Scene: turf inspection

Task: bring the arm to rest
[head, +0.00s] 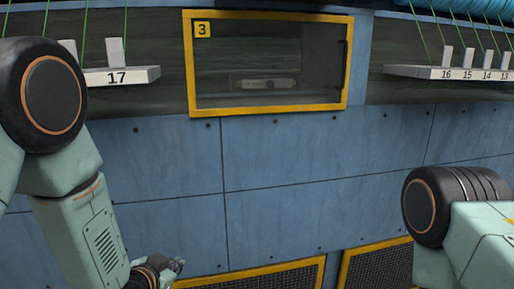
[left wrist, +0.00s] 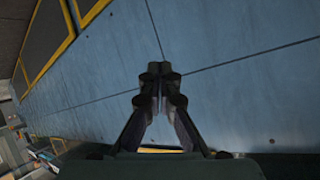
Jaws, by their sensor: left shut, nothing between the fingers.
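My left arm comes in from the left in the head view and hangs down in front of a blue panelled wall (head: 280,180). Only a small part of my left gripper (head: 178,265) shows at the bottom, beyond the dark wrist. In the left wrist view the left gripper (left wrist: 160,70) has its two dark fingertips together, with nothing between them. The blue wall panels (left wrist: 230,50) lie behind the fingers. Part of my right arm shows at the right edge of the head view; its gripper is out of the picture.
A yellow-framed window marked 3 (head: 268,107) is set in the wall, with a small object behind its pane. A numbered shelf 17 (head: 135,75) hangs at left, another numbered shelf (head: 415,71) at right. Yellow-edged mesh grilles (head: 270,276) lie low on the wall.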

